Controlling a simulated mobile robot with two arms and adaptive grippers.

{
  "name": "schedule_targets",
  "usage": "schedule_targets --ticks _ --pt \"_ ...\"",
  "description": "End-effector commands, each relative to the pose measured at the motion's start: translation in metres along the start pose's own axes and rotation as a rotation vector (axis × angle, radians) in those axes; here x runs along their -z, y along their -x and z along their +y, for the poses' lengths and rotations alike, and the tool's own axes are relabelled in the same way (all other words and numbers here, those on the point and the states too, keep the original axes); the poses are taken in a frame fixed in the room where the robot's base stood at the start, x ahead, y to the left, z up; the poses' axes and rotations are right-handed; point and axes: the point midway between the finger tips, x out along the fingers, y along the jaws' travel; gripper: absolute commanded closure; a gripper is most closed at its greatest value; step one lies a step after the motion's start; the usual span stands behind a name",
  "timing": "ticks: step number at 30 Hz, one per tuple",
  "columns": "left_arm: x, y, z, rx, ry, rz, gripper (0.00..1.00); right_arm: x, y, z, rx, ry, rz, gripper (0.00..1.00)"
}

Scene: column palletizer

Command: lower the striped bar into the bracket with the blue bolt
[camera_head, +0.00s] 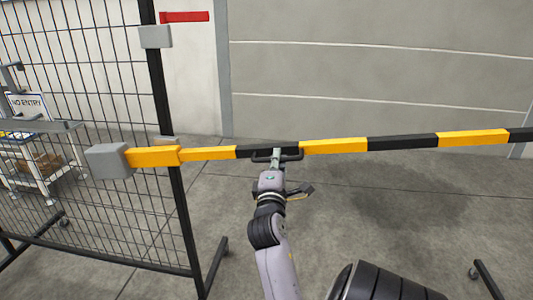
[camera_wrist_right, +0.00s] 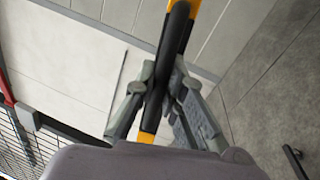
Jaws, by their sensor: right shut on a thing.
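The striped bar (camera_head: 334,146), yellow and black, runs almost level across the head view, rising slightly to the right and leaving the frame there. A grey block (camera_head: 108,161) sits on its left end. My right gripper (camera_head: 277,156) is shut on a black handle on a black section of the bar. In the right wrist view the fingers (camera_wrist_right: 163,88) close around the dark handle (camera_wrist_right: 174,40), with yellow parts of the bar (camera_wrist_right: 147,137) behind it. I see no bracket or blue bolt in either view. My left gripper is not in view.
A black mesh fence (camera_head: 90,110) with a dark post (camera_head: 157,90) stands at the left. The post carries a grey box (camera_head: 155,37) and a red arm (camera_head: 185,16). A cart (camera_head: 40,165) stands behind the mesh. Open concrete floor (camera_head: 380,200) lies below the bar.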

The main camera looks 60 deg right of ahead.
Motion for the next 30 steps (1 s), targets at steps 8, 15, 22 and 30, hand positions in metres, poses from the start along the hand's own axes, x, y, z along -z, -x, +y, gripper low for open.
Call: schedule_targets --ticks 8,15,22,30 --pt "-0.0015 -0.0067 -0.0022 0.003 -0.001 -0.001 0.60 -0.0034 0.0038 -0.0082 -0.004 -0.028 -0.002 1.00" --pt "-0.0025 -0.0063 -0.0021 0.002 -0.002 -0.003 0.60 -0.0031 0.0037 -0.0079 -0.004 -0.028 -0.001 1.00" --pt "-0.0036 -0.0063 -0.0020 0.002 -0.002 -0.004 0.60 -0.0032 0.0037 -0.0081 -0.003 -0.027 -0.002 0.78" --pt "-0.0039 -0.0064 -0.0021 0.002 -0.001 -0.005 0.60 -0.0037 0.0036 -0.0082 -0.003 -0.026 -0.003 0.69"
